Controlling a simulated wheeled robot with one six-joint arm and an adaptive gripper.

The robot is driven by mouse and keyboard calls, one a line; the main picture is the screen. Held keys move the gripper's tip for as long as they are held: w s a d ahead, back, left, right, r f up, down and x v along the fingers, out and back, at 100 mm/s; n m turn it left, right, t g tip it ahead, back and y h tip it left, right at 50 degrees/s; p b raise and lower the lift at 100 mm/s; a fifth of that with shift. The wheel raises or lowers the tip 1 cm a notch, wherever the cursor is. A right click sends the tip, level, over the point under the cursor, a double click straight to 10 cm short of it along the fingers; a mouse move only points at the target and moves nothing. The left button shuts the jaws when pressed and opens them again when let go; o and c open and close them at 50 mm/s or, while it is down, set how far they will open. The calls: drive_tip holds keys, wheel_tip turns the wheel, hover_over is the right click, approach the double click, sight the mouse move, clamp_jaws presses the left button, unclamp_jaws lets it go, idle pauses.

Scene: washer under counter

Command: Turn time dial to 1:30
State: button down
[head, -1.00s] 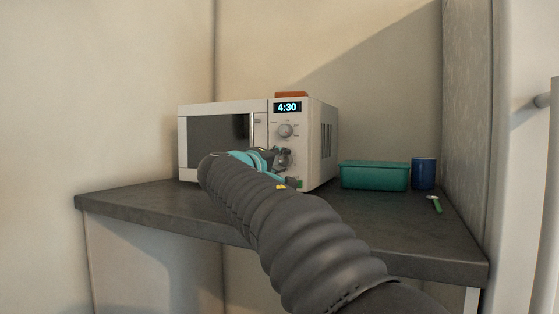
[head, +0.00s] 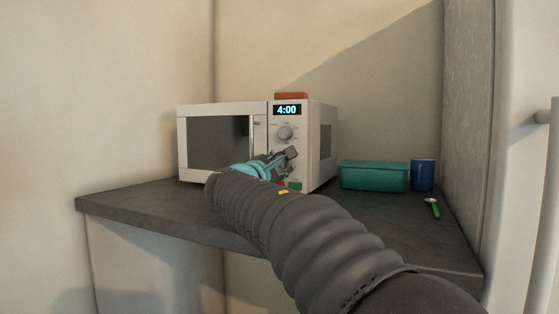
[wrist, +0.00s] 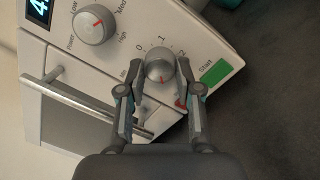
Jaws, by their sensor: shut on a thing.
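A white microwave (head: 222,107) stands on the dark counter, and its display (head: 287,110) reads 4:00. In the wrist view the time dial (wrist: 160,68) is a round grey knob with a red pointer, ringed by marks 0, 1 and 2. My gripper (wrist: 159,80) is shut on the time dial, with one finger on each side of it. In the head view my gripper (head: 290,155) is at the lower control panel and hides the time dial. The power dial (wrist: 95,24) is above it, also with a red pointer. The green Start button (wrist: 215,72) is beside the time dial.
The microwave door handle (wrist: 75,100) runs close to my gripper's left finger. A teal box (head: 374,177), a blue cup (head: 423,175) and a green-handled utensil (head: 433,207) sit right of the microwave. An orange item (head: 291,96) lies on top.

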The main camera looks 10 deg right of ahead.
drive_tip(key=n+p, duration=0.2)
drive_tip(key=n, duration=0.2)
drive_tip(key=shift+d+r+y, duration=0.1)
drive_tip(key=shift+y, duration=0.2)
drive_tip(key=n+p, duration=0.2)
drive_tip(key=n, duration=0.2)
drive_tip(key=shift+t+p, duration=0.3)
drive_tip(key=n+y+p, duration=0.1)
drive_tip(key=n, duration=0.4)
drive_tip(key=shift+s+d+n, duration=0.1)
drive_tip(key=shift+n, duration=0.3)
drive_tip(key=n, duration=0.3)
drive_tip(key=shift+n, duration=0.4)
drive_tip(key=n, duration=0.3)
drive_tip(key=shift+n+y, duration=0.3)
drive_tip(key=n, duration=0.6)
drive_tip(key=shift+r+g, duration=0.15)
drive_tip(key=shift+g, duration=0.25)
